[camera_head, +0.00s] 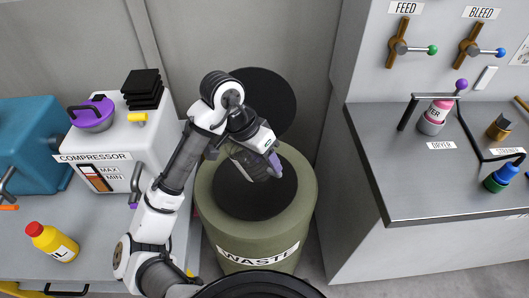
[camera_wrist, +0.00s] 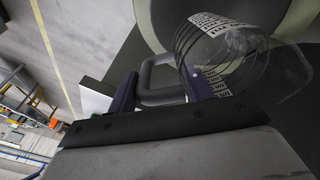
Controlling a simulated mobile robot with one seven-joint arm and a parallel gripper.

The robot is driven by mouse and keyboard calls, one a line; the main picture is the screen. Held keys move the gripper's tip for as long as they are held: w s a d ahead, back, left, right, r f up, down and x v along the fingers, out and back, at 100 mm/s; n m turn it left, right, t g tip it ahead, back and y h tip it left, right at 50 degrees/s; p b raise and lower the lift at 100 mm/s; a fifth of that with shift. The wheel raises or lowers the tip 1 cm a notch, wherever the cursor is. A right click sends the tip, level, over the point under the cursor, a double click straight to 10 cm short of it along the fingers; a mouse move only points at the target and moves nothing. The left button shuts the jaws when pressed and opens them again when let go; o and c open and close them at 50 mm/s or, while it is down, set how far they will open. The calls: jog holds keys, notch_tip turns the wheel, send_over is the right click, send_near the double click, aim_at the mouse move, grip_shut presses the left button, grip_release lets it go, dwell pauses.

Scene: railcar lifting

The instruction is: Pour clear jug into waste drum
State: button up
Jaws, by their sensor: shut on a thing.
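The waste drum (camera_head: 208,208) is an olive-green barrel labelled WASTE, with a dark round opening and a dark round lid (camera_head: 262,95) raised behind it. My gripper (camera_wrist: 165,95) is shut on the handle of the clear jug (camera_wrist: 270,65). The jug is transparent with dark graduation rings and white marked strips. In the head view my gripper (camera_head: 272,160) is over the drum's opening, and the jug (camera_head: 245,160) is mostly hidden by my arm. The jug looks tilted. I cannot tell whether liquid is in it or flowing out.
A compressor (camera_head: 140,165) and a yellow oil bottle (camera_head: 52,241) are on the left bench. The counter's edge lies close to the drum's right side.

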jog(key=shift+r+y+p, duration=0.6)
jog(key=shift+r, duration=0.1)
jog(key=y, duration=0.3)
jog(key=shift+s, duration=0.1)
